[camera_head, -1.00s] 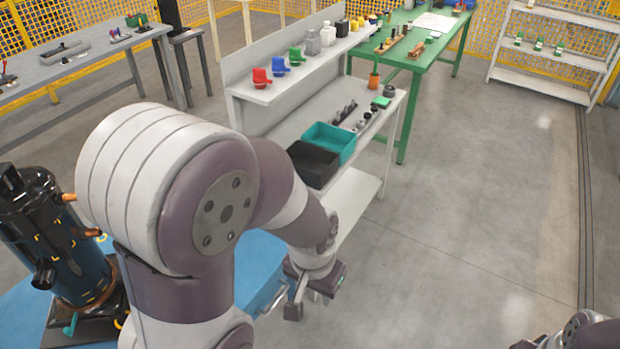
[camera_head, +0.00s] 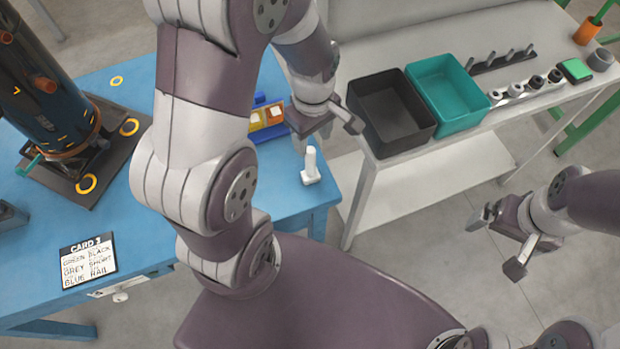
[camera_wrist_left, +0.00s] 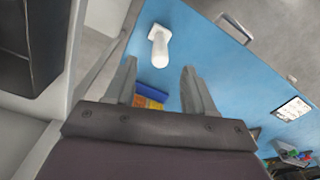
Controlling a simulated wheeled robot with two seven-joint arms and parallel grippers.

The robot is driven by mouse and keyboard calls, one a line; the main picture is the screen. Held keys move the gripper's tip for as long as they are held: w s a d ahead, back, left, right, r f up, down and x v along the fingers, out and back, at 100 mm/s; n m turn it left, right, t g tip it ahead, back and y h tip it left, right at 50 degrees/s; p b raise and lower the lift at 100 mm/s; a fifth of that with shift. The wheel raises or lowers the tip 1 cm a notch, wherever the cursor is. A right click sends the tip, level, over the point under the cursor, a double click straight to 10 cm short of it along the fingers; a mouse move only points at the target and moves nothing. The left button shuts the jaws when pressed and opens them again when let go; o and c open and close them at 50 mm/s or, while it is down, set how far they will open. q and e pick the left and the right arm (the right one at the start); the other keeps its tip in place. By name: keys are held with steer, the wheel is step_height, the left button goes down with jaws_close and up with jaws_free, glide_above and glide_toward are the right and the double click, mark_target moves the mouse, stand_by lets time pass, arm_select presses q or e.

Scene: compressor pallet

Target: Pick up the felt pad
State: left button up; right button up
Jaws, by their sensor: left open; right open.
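I cannot make out for certain which thing is the felt pad. A blue tray (camera_head: 259,99) on the blue table holds yellow and orange sections with small pale pieces; my left arm partly hides it in the head view. It shows between the fingers in the left wrist view (camera_wrist_left: 150,92). A white upright piece (camera_head: 311,167) with a flat base stands near the table edge. My left gripper (camera_head: 325,130) is open and empty above the table edge, beside the tray. My right gripper (camera_head: 497,243) is open and empty over the floor at the right.
A black bin (camera_head: 391,112) and a teal bin (camera_head: 447,92) stand on the grey bench, close right of my left gripper. Beyond them are several dark pegs, rollers and a green-topped block (camera_head: 575,70). A black cylinder (camera_head: 40,95) and a card (camera_head: 88,260) are on the blue table.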

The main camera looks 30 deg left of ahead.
mark_target(310, 161)
arm_select(q)
steer(key=f, duration=0.3)
steer(key=f+b, duration=0.1)
steer(key=f, duration=0.6)
steer(key=shift+a+f, duration=0.2)
steer(key=shift+a, duration=0.05)
jaws_close()
